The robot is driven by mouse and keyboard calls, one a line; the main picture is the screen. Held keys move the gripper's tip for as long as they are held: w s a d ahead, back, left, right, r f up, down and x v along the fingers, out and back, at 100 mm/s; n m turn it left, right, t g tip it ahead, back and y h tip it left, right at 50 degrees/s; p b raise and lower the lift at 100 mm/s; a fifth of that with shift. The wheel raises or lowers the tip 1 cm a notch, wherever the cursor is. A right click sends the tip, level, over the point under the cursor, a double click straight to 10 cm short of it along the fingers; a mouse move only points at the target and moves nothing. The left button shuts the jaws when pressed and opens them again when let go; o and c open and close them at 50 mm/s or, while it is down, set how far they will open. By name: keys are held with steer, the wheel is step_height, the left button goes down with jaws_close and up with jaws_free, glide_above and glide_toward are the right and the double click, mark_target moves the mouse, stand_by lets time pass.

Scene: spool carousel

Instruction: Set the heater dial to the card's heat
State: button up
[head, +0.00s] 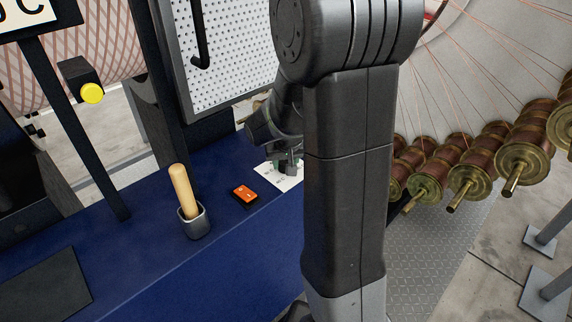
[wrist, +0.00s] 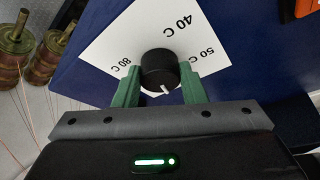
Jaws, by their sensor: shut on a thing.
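The heater dial (wrist: 158,64) is a round black knob with a white pointer mark. It sits on a white plate (wrist: 108,46) printed 80 C at left, 40 C at top and 50 C at right in the wrist view. The pointer faces down towards my gripper, at none of the visible labels. My gripper (wrist: 160,76) is shut on the dial, one green finger on each side. In the head view the plate (head: 291,182) is partly hidden by my arm. A card (head: 25,14) at the top left is cut off; only its last characters, like "0 C", show.
An orange-and-black device (head: 244,194) and a cup with a wooden-handled tool (head: 194,222) stand on the blue bench (head: 150,262). A pegboard (head: 225,50) rises behind. Several copper-wound spools (head: 470,182) hang at the right.

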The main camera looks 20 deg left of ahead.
steer(key=m+b, duration=0.1)
steer(key=m+h+b, duration=0.1)
steer(key=b, duration=0.1)
steer(key=m+b, duration=0.2)
steer(key=shift+a+f+t, duration=0.2)
steer(key=shift+f+t, duration=0.05)
steer(key=shift+t, duration=0.15)
steer(key=m+h+b, duration=0.1)
steer(key=m+b, duration=0.1)
steer(key=shift+r+m, duration=0.1)
steer(key=shift+m, duration=0.2)
steer(key=shift+a+r+m+h+b, duration=0.15)
steer(key=shift+m+h+b, duration=0.7)
steer(key=shift+m, duration=0.75)
steer(key=o, duration=1)
steer(key=shift+p+v, duration=2.15)
steer(key=shift+v, duration=1.65)
